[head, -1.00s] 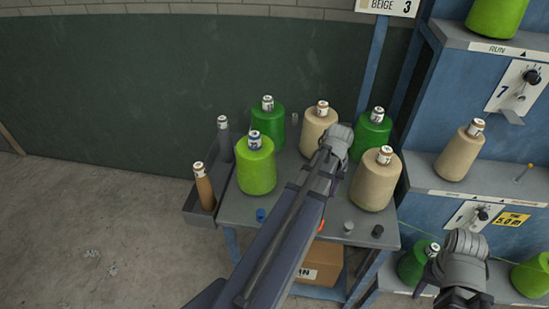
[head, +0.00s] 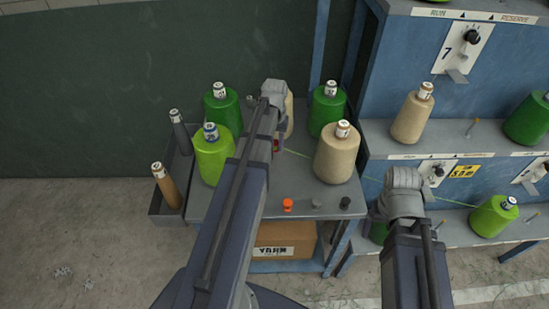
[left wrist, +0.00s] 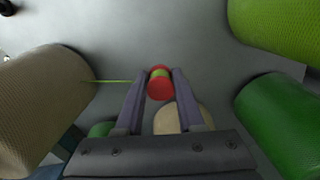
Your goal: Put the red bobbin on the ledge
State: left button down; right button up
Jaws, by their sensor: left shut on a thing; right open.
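My left gripper (head: 274,130) is above the table among the yarn cones. In the left wrist view its fingers (left wrist: 158,88) are shut on the red bobbin (left wrist: 160,88), which has red ends and a green middle. A bit of the red bobbin shows in the head view (head: 276,146) beside the arm. A thin green thread runs from it toward the rack. My right gripper (head: 400,205) is open in front of the rack; its fingers are mostly hidden by its wrist. I cannot tell which surface is the ledge; the rack has grey shelves (head: 450,141).
The grey table (head: 240,210) holds green and beige cones close around my left gripper. Small orange (head: 287,205), grey (head: 317,203) and black (head: 345,203) pieces stand at its front edge. A side tray (head: 160,212) holds two slim cones. A carton (head: 285,240) sits below.

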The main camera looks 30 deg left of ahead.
aim_at(275, 151)
pick_arm(q)
notch_tip(275, 151, down, 5)
jog(key=b, duration=0.3)
jog(key=shift+r, duration=0.15)
jog(key=shift+b, duration=0.35)
notch_tip(275, 151, down, 4)
jog(key=b, duration=0.3)
jog(key=shift+r, duration=0.2)
jog(key=shift+f+b, duration=0.2)
jog(key=shift+b, duration=0.2)
jog(key=c, duration=0.5)
grip_release()
jog(key=shift+r, duration=0.15)
